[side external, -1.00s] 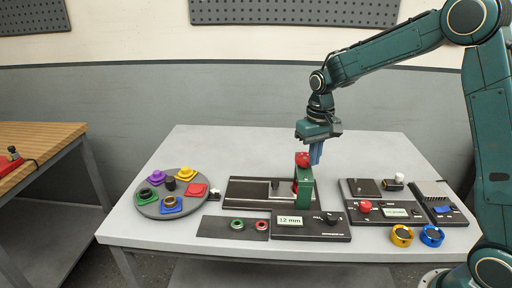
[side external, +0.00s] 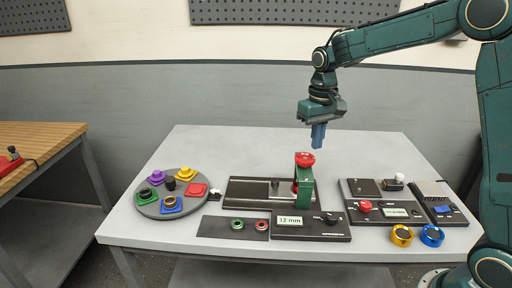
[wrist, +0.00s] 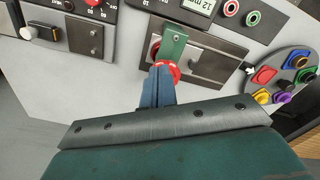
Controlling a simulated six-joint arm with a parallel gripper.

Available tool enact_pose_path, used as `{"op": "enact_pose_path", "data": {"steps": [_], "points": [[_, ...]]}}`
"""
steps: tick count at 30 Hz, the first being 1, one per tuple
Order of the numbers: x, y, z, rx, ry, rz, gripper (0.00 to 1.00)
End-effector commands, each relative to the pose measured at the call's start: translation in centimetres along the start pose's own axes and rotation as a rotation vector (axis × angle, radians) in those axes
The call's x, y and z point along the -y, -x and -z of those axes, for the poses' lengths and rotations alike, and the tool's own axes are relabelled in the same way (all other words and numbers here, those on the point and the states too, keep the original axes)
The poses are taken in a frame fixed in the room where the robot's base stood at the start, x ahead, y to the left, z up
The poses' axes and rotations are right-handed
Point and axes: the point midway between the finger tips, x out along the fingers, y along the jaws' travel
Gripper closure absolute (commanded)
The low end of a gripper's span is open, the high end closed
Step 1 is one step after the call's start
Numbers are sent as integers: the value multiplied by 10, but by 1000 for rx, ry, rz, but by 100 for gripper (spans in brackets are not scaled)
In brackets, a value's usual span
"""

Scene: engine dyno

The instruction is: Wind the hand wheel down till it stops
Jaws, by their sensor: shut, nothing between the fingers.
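The red hand wheel (side external: 305,159) sits on top of the green press frame (side external: 305,186), which stands upright on a dark base plate (side external: 245,192). In the wrist view the red wheel (wrist: 168,70) is partly hidden behind my blue fingers. My gripper (side external: 318,146) hangs fingers down, just above and slightly right of the wheel, with a small gap in the side view. Its fingers are together and hold nothing; they also show in the wrist view (wrist: 158,84). The display (side external: 290,221) in front of the press reads 12 mm.
A round tray (side external: 150,208) with several coloured parts is at left. A dark panel (side external: 392,212) with a red knob and a display is at right. Yellow (side external: 402,235) and blue (side external: 432,236) rings lie at the front right. The back of the table is clear.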

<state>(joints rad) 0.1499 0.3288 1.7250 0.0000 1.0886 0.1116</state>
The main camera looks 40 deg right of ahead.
Motion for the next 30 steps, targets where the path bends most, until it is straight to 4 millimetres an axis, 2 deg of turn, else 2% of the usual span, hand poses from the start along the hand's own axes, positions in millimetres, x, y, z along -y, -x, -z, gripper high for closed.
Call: {"op": "enact_pose_path", "data": {"steps": [4, 14, 30], "points": [[-4, 8, 0, -1, -1, 0, 100], [-3, 3, 0, 0, 0, 0, 100], [-3, -43, 0, 1, 0, 0, 100]]}}
